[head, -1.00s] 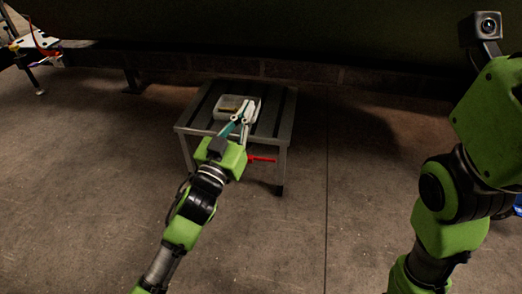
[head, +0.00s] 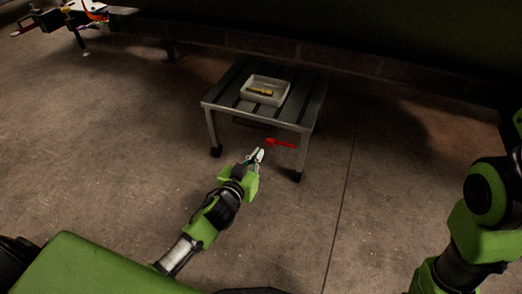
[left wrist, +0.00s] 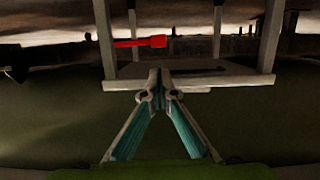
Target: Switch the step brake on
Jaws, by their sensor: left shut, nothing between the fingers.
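The step (head: 222,97) is a low grey metal stand with a slatted top and dark feet. A red lever (head: 280,142), which looks like the step brake, sticks out under its near edge. The lever also shows in the left wrist view (left wrist: 143,42), above and left of the fingertips, lying about level. My left gripper (head: 258,155) is shut and empty, just below and left of the lever in the head view. Its fingertips (left wrist: 160,92) meet in the left wrist view and look apart from the lever. My right gripper is out of view.
Concrete floor (head: 110,150) is clear around the step. A stand with wires (head: 80,18) is at the back left.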

